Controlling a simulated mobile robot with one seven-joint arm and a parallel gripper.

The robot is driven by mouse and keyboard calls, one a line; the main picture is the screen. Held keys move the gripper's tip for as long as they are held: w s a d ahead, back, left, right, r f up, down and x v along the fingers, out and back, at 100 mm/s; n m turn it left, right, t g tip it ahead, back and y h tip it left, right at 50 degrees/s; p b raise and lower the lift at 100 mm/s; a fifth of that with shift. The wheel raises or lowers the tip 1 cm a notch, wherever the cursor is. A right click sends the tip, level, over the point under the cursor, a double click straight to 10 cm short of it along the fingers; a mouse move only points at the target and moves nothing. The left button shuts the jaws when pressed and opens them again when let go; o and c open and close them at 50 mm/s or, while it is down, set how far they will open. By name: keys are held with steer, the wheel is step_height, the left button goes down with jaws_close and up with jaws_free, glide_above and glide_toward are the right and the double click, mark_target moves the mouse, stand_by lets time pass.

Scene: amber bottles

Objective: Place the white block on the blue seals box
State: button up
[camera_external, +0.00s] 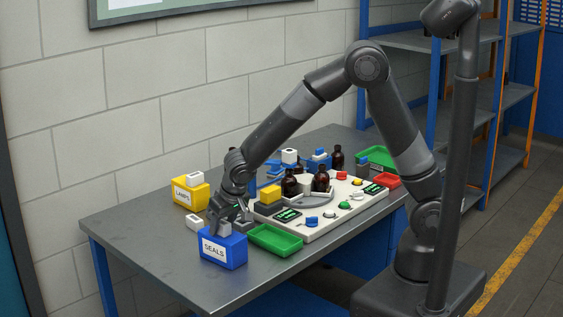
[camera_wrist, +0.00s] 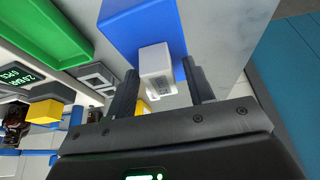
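The blue seals box (camera_external: 222,250) stands at the near left of the table, its label facing out. It fills the top middle of the wrist view (camera_wrist: 130,30). The white block (camera_external: 224,229) is at the top of the box, below my gripper (camera_external: 231,218). In the wrist view the white block (camera_wrist: 157,60) lies between the two fingers of my gripper (camera_wrist: 160,80), against the blue box. The fingers are spread on either side of it, with a narrow blue gap showing at the right finger. The contact under the block is hidden.
A second whitish block (camera_external: 195,223) lies on the table left of the box. A yellow lamps box (camera_external: 190,193) stands behind it. A green tray (camera_external: 275,240) lies close to the right. A white console (camera_external: 325,220) with amber bottles (camera_external: 320,179) stands beyond. The table's front left is clear.

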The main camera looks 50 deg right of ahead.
steer(key=shift+r, duration=0.1)
steer(key=v, duration=1.2)
steer(key=shift+r, duration=0.15)
steer(key=s+d+r, duration=0.2)
steer(key=d+r, duration=0.2)
steer(key=d, duration=0.5)
steer(key=s+d+r, duration=0.3)
steer(key=d, duration=0.6)
steer(key=s+d+r+t, duration=0.1)
steer(key=s+d, duration=1.1)
steer(key=shift+s+r, duration=0.25)
steer(key=shift+s, duration=0.1)
